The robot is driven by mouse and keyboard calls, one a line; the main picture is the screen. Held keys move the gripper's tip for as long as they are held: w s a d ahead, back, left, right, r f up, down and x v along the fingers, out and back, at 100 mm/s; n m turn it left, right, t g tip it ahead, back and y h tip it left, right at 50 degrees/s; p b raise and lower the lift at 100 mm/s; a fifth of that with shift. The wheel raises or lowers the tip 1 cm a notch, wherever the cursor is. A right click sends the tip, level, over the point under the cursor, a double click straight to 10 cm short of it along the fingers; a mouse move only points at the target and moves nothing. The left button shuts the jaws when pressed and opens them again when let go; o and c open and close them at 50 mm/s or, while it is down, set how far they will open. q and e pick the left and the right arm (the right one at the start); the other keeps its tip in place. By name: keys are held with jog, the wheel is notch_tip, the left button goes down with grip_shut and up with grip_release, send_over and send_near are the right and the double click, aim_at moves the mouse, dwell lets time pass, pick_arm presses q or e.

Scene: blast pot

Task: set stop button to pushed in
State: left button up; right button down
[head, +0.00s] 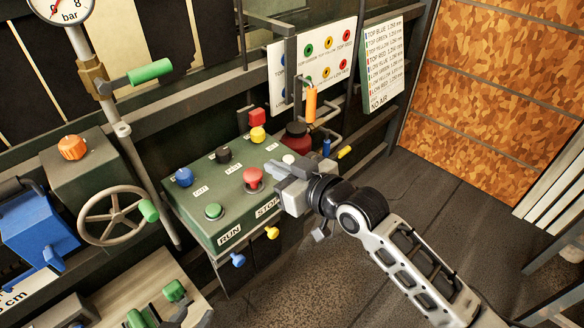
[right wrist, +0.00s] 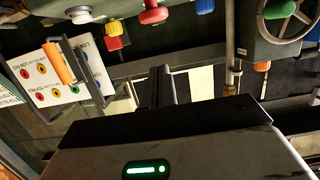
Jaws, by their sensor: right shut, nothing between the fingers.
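The stop button (head: 253,176) is a red mushroom head on the sloped green control box (head: 238,205), above the STOP label (head: 267,208). Its head stands raised above a collar in the head view. My right gripper (head: 273,170) is just right of the button, shut and empty, its fingertips pointing up-left. Whether it touches the button cannot be told. In the right wrist view, the shut fingers (right wrist: 162,86) show in the middle. A red round knob (right wrist: 152,13) is at the top there; I cannot tell if it is the stop button. My left gripper is not seen.
The green RUN button (head: 213,211), blue knob (head: 183,177), black knob (head: 223,155) and yellow knob (head: 258,134) share or border the box. An orange handle (head: 311,104) stands behind. A handwheel (head: 112,215) is left. Floor at right is clear.

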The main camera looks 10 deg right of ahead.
jog(key=shift+v, duration=2.05)
jog(key=shift+r, duration=0.15)
jog(key=s+d+f+m+g+h, duration=0.1)
jog(key=s+d+f+m+h, duration=0.1)
jog(key=s+f, duration=0.6)
jog(key=s+d+f+m+h, duration=0.2)
jog(key=s+d+f, duration=0.3)
jog(key=s+f, duration=0.3)
jog(key=shift+s+d+f+m+g+h, duration=0.2)
jog(key=shift+s+f+m+g+h, duration=0.3)
jog(key=shift+h, duration=0.4)
jog(key=shift+a+r, duration=0.1)
jog(key=shift+r, duration=0.05)
